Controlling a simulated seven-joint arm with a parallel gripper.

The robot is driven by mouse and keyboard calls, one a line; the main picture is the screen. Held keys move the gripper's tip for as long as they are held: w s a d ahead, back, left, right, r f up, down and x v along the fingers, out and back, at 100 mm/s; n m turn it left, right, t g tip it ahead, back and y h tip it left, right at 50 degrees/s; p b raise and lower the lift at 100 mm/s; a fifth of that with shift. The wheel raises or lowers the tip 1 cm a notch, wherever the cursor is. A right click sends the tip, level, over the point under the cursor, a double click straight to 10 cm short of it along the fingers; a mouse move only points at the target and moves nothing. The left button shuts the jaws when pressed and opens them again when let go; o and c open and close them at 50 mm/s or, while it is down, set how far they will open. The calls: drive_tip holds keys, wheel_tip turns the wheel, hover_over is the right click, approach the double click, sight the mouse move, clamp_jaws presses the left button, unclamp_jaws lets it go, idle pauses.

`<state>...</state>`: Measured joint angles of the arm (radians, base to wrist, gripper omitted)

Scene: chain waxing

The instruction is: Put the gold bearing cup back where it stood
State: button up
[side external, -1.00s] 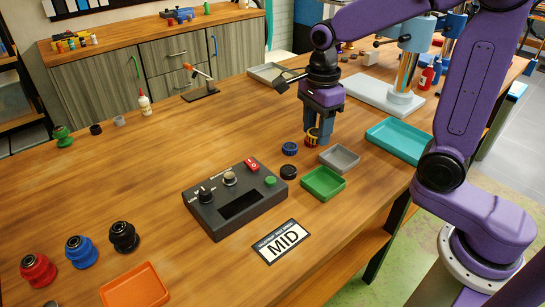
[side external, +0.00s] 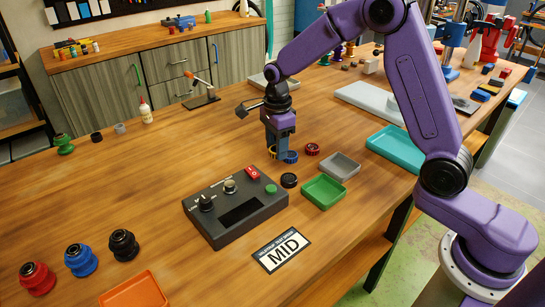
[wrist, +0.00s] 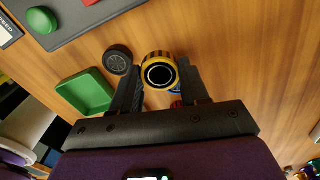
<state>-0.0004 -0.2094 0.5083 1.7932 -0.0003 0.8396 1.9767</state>
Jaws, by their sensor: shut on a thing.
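The gold bearing cup (side external: 273,154) is between the fingertips of my gripper (side external: 276,150), which is shut on it. It is low, close to the table top; I cannot tell whether it touches. The blue cup (side external: 292,157) is just right of the gold cup and partly hidden by a finger in the wrist view. The red cup (side external: 312,149) stands farther right. The black cup (side external: 289,180) stands nearer the camera.
The dark control box (side external: 235,208) with knobs lies in front, left of the black cup. A green tray (side external: 324,204), a grey tray (side external: 355,168) and a teal tray (side external: 420,158) lie to the right.

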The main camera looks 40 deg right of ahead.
sight(272, 167)
drive_tip(key=shift+w+a+f, duration=0.1)
drive_tip(key=shift+w+f, duration=0.65)
drive_tip(key=shift+f, duration=1.65)
drive_tip(key=shift+f, duration=0.1)
drive_tip(key=o, duration=1.1)
drive_tip(key=shift+o, duration=0.2)
